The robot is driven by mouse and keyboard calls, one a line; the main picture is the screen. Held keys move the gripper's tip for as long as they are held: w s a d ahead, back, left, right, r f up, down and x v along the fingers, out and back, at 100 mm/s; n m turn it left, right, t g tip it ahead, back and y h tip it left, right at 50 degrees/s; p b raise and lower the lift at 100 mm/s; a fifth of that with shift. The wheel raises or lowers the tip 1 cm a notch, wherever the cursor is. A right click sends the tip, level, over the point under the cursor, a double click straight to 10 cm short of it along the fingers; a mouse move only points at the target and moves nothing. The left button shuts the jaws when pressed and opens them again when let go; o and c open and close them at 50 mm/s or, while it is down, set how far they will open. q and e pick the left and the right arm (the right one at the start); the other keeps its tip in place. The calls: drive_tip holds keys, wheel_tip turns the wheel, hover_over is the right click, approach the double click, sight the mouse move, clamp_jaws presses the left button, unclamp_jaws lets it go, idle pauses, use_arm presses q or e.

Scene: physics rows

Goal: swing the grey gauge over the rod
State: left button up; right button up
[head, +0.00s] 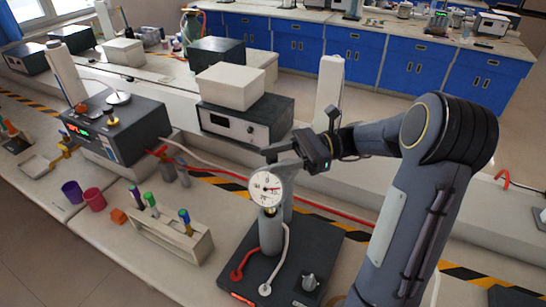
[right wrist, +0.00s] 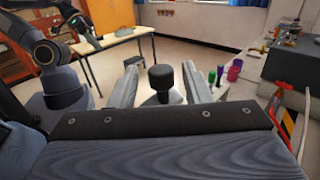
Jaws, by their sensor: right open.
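The gauge (head: 266,188) has a round white dial with a needle and sits atop a grey post (head: 270,235) on a dark base plate (head: 259,258). My right gripper (head: 277,157) is just above and behind the dial, its fingers pointing left. In the right wrist view its fingers are open, with a dark round knob (right wrist: 161,77) between them and gaps on both sides. I cannot pick out the rod for certain. My left arm shows at the left of the right wrist view; its gripper (right wrist: 86,40) is small and its jaws are unclear.
A tube rack (head: 172,240) with several coloured tubes stands left of the base plate. Purple (head: 72,191) and pink (head: 94,201) cups are farther left. A red hose crosses the bench.

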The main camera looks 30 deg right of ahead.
use_arm(q)
drive_tip(key=shift+r+p, duration=0.8)
drive_tip(key=shift+r, duration=0.15)
use_arm(e)
drive_tip(key=s+d, duration=0.1)
drive_tip(key=d, duration=0.5)
drive_tip(key=shift+d, duration=0.35)
use_arm(q)
drive_tip(key=shift+s, duration=0.1)
use_arm(e)
drive_tip(key=shift+s, duration=0.2)
